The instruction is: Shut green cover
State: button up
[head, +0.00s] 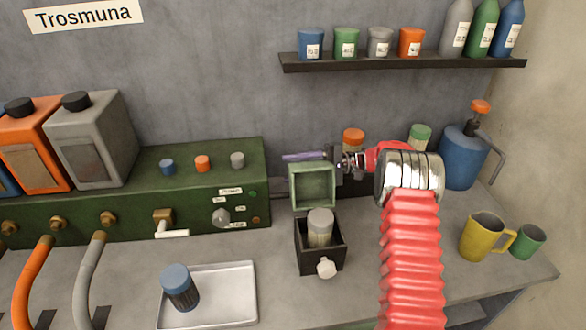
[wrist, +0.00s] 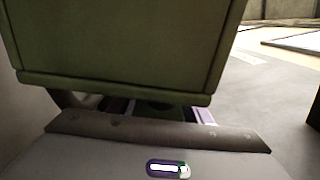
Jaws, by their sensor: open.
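The green cover (head: 312,185) stands raised, hinged at the back of a small dark box (head: 320,255) on the counter. Inside the box stands a jar with a grey lid (head: 320,222), and a pale knob (head: 326,268) is on the box's front. My gripper (head: 304,156) is behind and just above the cover's top edge, with a purple finger showing. In the wrist view, the back of the green cover (wrist: 125,45) fills the upper part. The open gripper's purple fingertips (wrist: 160,110) show just below its edge. I cannot tell whether they touch it.
A green control panel (head: 200,165) with knobs is at the left. A metal tray (head: 225,300) holds a blue-lidded jar (head: 179,287). Orange-lidded (head: 353,140) and green-lidded (head: 419,136) jars stand behind my arm. A blue pump bottle (head: 459,157) and yellow mug (head: 482,237) are at the right.

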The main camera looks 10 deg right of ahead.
jog(key=shift+a, duration=0.1)
jog(key=shift+c, duration=0.4)
jog(key=shift+f, duration=0.1)
grip_shut()
